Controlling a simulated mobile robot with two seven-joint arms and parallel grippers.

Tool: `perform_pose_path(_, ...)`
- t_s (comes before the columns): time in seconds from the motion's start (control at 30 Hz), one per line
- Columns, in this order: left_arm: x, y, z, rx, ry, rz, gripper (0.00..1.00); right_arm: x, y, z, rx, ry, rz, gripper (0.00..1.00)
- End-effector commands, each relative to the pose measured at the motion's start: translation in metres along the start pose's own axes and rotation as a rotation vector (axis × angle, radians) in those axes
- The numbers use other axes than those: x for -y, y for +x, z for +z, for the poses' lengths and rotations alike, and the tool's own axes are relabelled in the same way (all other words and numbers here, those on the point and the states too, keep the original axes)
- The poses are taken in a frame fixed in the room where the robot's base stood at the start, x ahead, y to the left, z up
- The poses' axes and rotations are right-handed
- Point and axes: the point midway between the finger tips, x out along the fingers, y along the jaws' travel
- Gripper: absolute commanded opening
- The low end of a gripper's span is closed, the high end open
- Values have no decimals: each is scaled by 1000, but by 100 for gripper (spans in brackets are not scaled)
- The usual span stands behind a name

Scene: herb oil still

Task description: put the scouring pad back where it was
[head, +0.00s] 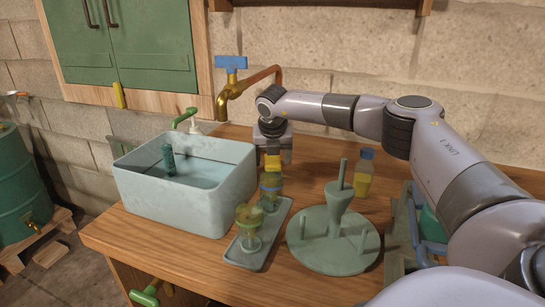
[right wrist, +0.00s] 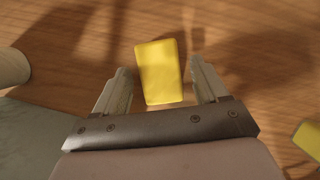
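The scouring pad looks to be the yellow block (right wrist: 160,72) in the right wrist view, on the wooden counter ahead of my right gripper (right wrist: 158,78). The fingers stand apart on either side of it, with a gap on each side, so the gripper is open. In the head view the right gripper (head: 273,155) points down behind the tray, right of the basin, with the yellow pad (head: 272,162) at its fingertips. The pad's lower part is hidden there by a glass jar. My left gripper is not in view.
A pale blue basin (head: 205,207) is left of the gripper, below a brass tap (head: 238,92). A tray (head: 236,255) holds glasses (head: 250,226). A round green stand (head: 333,256) with pegs and a yellow bottle (head: 363,180) are to the right.

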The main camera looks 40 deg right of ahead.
Motion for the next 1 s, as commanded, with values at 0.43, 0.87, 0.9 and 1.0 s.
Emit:
perform_pose_path(0.43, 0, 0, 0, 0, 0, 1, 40, 0, -22, 2, 2, 0, 4, 72)
perform_pose_path(0.87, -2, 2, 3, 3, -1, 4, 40, 0, -106, 1, 2, 0, 2, 72)
perform_pose_path(0.9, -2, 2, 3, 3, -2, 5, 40, 0, -111, 1, 2, 1, 2, 72)
perform_pose_path(1.0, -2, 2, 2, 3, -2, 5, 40, 0, -118, 1, 1, 1, 1, 72)
